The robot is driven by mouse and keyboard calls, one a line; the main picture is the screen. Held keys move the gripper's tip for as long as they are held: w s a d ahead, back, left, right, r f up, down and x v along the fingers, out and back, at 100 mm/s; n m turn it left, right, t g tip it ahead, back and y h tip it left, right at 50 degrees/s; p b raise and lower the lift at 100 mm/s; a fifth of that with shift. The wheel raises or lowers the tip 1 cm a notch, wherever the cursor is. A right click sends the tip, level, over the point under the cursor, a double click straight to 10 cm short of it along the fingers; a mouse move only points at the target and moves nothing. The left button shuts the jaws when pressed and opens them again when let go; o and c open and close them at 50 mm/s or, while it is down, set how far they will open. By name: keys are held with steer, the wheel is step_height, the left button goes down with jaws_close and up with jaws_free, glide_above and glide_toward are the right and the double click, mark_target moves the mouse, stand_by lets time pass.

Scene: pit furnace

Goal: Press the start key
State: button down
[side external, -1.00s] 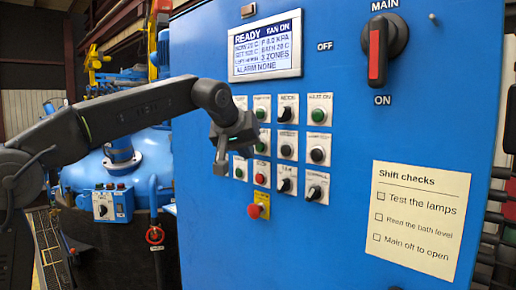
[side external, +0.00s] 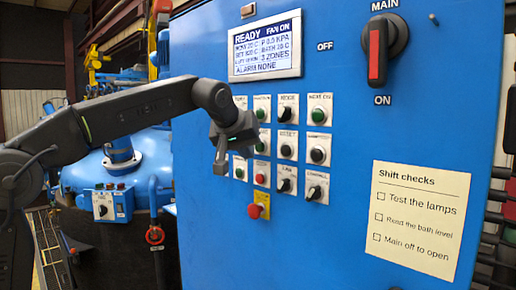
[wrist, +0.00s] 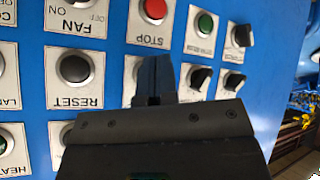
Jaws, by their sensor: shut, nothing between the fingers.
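My gripper (side external: 221,160) is shut and empty in front of the push-button rows on the blue cabinet. In the wrist view its fingertips (wrist: 155,75) cover most of a key plate between the red STOP button (wrist: 152,10) and my gripper body, beside the black RESET button (wrist: 75,68). That plate's label is hidden, so I cannot read a start key there. In the side view a green button (side external: 260,147) sits just above the red button (side external: 260,179), right of my fingers. I cannot tell whether the fingertips touch the panel.
The display (side external: 265,47) reads READY, FAN ON, ALARM NONE. A red-handled main switch (side external: 378,52) points to ON. A red mushroom button (side external: 253,211) on a yellow plate sits below the rows. A shift checks note (side external: 418,215) is at right.

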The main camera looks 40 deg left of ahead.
steer(key=shift+w, duration=0.1)
steer(key=shift+w, duration=0.35)
steer(key=shift+w, duration=0.35)
stand_by(0.8)
steer(key=shift+s, duration=0.8)
steer(key=s, duration=0.5)
stand_by(0.4)
stand_by(0.7)
